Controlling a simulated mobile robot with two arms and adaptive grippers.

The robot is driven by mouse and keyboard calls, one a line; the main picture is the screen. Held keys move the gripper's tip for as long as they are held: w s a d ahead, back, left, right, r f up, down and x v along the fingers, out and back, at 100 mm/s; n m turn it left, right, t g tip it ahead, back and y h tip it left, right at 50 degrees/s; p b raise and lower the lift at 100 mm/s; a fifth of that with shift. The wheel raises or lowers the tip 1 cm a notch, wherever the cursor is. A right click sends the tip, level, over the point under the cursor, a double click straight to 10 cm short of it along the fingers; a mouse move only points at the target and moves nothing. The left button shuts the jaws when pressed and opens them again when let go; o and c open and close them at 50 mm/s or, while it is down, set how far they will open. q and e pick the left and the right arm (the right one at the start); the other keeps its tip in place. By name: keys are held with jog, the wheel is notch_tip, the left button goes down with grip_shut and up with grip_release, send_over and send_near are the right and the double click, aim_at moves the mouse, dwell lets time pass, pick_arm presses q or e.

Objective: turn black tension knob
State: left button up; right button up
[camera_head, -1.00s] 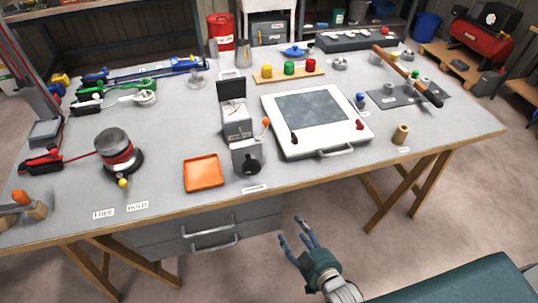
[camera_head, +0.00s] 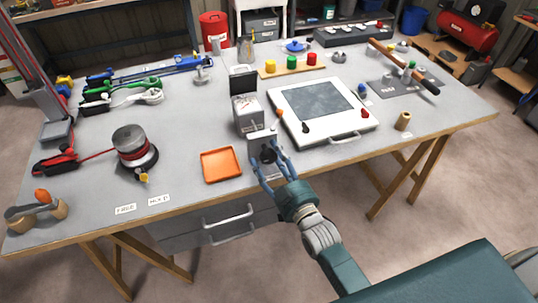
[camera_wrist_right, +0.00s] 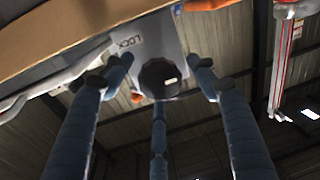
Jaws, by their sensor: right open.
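The black tension knob (camera_head: 268,155) sits on the front face of a small grey unit near the table's front edge. In the right wrist view the round black knob (camera_wrist_right: 159,78) with a small pale mark shows between the fingers, below a label reading LOCK. My right gripper (camera_head: 271,165) has its blue fingers open and spread around the knob; in the right wrist view its fingers (camera_wrist_right: 158,100) look apart from the knob, though contact is hard to judge. My left gripper is not in view.
An orange tray (camera_head: 221,165) lies just left of the knob unit. A white framed panel (camera_head: 345,128) with a handle lies to the right. A grey box with a raised lid (camera_head: 247,113) stands behind. A spool (camera_head: 133,147) stands further left. Drawers (camera_head: 222,225) hang below the tabletop.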

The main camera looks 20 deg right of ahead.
jog(key=shift+w, duration=0.55)
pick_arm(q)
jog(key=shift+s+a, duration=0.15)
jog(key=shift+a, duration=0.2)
pick_arm(e)
jog(key=c, duration=1.2)
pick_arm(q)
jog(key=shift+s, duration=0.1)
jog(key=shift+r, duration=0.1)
